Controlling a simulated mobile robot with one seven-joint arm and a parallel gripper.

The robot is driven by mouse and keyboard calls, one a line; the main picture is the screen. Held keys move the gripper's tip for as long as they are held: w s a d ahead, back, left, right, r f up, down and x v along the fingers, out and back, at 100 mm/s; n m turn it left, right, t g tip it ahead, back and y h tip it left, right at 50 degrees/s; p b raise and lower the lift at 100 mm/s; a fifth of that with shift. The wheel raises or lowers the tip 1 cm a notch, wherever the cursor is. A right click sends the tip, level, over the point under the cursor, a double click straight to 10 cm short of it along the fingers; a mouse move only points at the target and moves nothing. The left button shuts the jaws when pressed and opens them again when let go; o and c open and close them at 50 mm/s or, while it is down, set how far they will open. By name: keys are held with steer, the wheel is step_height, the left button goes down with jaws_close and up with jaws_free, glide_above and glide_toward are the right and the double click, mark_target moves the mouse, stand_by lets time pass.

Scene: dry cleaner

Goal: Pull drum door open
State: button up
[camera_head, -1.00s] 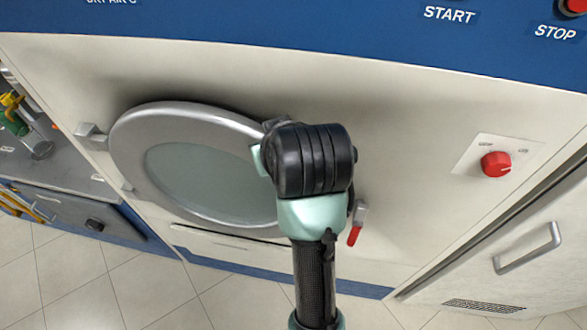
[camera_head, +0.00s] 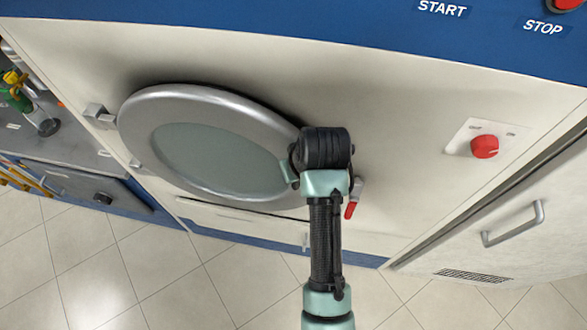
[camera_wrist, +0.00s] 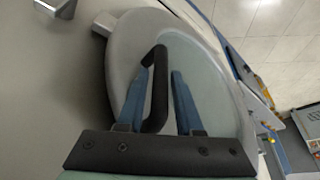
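The drum door (camera_head: 145,110) is a round silver ring with a greenish glass pane, on the cream machine front. Whether it is slightly ajar I cannot tell. In the wrist view the door (camera_wrist: 125,50) lies ahead, with a black bar handle (camera_wrist: 160,85) on it. My gripper (camera_wrist: 163,80) has its two blue fingers apart, with the handle between them. The handle lies close to the left finger, with a gap to the right one; contact is unclear. In the head view my wrist covers the door's right edge, hiding the handle and fingers.
A red-tipped lever (camera_head: 350,209) sits right of my wrist. Hinge blocks (camera_head: 99,115) are at the door's left. The tiled floor (camera_head: 130,265) below is clear.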

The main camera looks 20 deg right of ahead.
steer(key=shift+x, duration=1.15)
jaws_close()
stand_by(0.6)
